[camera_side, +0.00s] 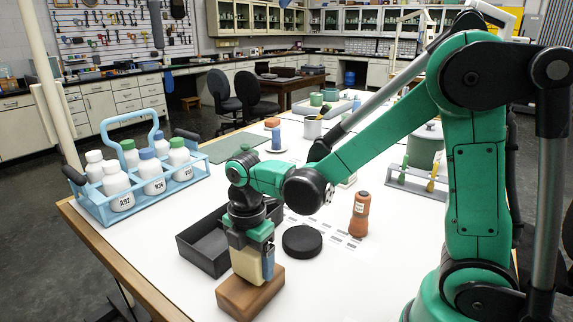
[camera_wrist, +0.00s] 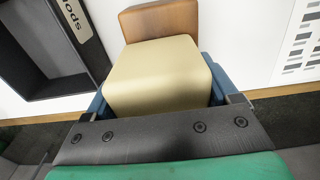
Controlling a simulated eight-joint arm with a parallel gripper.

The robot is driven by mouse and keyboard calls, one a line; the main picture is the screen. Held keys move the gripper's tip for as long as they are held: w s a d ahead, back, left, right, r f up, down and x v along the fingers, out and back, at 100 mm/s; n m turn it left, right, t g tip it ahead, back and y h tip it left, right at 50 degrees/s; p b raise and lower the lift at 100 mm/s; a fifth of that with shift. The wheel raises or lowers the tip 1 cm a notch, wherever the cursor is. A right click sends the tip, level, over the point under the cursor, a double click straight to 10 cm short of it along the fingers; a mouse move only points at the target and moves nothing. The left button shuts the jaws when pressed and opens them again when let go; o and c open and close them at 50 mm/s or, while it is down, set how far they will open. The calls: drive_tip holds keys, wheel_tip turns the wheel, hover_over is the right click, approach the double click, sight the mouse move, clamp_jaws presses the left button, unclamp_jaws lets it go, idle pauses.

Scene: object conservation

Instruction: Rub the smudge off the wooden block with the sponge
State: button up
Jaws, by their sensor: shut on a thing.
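The wooden block (camera_side: 246,296) lies on the white table near the front edge. It also shows in the wrist view (camera_wrist: 160,20), behind the sponge. My gripper (camera_side: 256,262) points down over the block and is shut on the cream sponge (camera_side: 246,266). The sponge fills the middle of the wrist view (camera_wrist: 158,78) between the blue jaws. Its lower end is at the block's top face in the side view; I cannot tell whether they touch. No smudge can be made out; the sponge and gripper hide part of the block's top.
A dark open tray (camera_side: 205,250) stands just left of and behind the block. A black round lid (camera_side: 302,241) and an orange-brown bottle (camera_side: 359,214) stand to the right. A blue carrier (camera_side: 128,205) with several white bottles is at the left. Table right of the block is clear.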

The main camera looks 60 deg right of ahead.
drive_tip(key=s, duration=0.3)
drive_tip(key=shift+s+r, duration=0.1)
drive_tip(key=shift+s, duration=0.05)
drive_tip(key=shift+w, duration=2.55)
drive_tip(key=shift+w+r, duration=0.1)
drive_tip(key=shift+w, duration=0.5)
drive_tip(key=shift+s+r, duration=0.1)
drive_tip(key=shift+r, duration=3.8)
